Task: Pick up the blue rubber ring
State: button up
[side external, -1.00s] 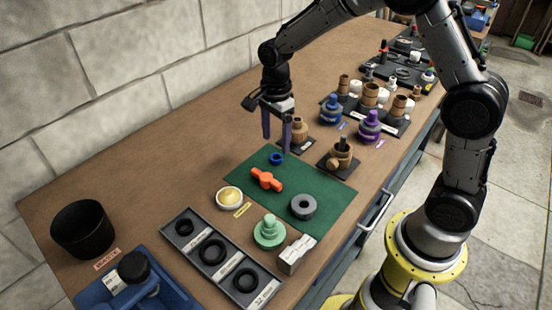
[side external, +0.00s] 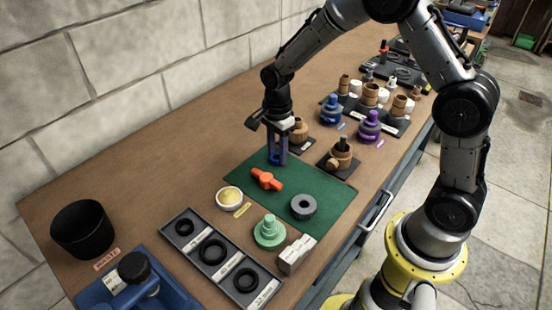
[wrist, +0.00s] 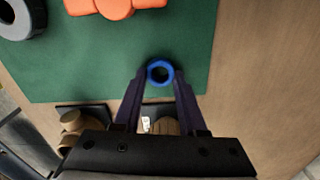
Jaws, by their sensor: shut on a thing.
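The blue rubber ring (wrist: 150,76) is at the far end of the green mat (side external: 321,215), between my fingertips. In the side external view a bit of the blue ring (side external: 274,160) shows between the fingers. My gripper (side external: 277,161) points down, low over the mat, with its two purple fingers on either side of the ring. In the wrist view my gripper (wrist: 159,78) has its fingertips against the ring's sides and is shut on it. I cannot tell whether the ring still touches the mat.
An orange valve-like part (side external: 266,179) and a grey ring (side external: 303,207) lie on the mat close by. Wooden fittings (side external: 340,155) stand to the right and behind. A tray of black rings (side external: 203,231), a green stepped piece (side external: 269,232) and a black bin (side external: 83,229) are nearer the camera.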

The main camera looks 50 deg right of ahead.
grip_shut()
jog(key=shift+r, duration=0.5)
notch_tip(320, 180, up, 2)
jog(key=shift+w+r, duration=0.1)
jog(key=shift+r, duration=0.05)
jog(key=s+r, duration=0.9)
jog(key=s, duration=0.5)
jog(key=shift+r, duration=0.35)
jog(key=shift+s, duration=0.1)
